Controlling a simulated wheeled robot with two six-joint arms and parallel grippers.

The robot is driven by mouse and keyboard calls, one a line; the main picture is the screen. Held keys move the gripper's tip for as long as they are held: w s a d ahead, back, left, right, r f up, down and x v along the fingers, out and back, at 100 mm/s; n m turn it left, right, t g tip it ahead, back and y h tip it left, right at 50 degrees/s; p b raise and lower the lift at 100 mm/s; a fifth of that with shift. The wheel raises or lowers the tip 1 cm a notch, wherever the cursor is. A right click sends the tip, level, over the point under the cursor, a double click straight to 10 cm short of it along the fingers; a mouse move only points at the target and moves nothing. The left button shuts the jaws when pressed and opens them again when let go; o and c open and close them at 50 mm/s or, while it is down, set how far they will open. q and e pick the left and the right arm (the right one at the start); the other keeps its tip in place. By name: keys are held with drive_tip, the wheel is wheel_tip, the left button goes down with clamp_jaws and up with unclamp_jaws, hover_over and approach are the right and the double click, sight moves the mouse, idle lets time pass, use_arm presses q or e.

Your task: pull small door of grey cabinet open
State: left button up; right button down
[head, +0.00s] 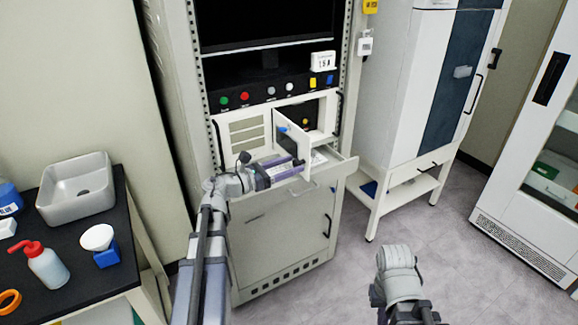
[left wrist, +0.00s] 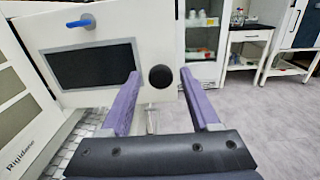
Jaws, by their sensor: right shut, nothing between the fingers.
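The grey cabinet (head: 285,225) stands in the middle of the head view. Its small white door (head: 291,139) stands swung outward, showing a dark compartment (head: 320,113) behind it. In the left wrist view the door (left wrist: 45,35) fills the upper left, with a dark window, a blue catch (left wrist: 82,22) and a round black knob (left wrist: 159,76). My left gripper (head: 291,167) is at the lower free edge of the door. Its purple fingers are spread, and the knob appears between their tips (left wrist: 160,76); contact cannot be told. My right arm shows at the bottom, its fingers out of view.
An open drawer (head: 338,168) juts out below the door, close to my left gripper. A black bench (head: 70,262) with a sink (head: 77,190) and bottles stands at the left. A white unit (head: 405,90) stands to the right. The floor (head: 345,280) in front is clear.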

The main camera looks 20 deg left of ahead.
use_arm(q)
drive_tip(key=shift+o, duration=0.2)
drive_tip(key=v, duration=0.8)
idle(0.5)
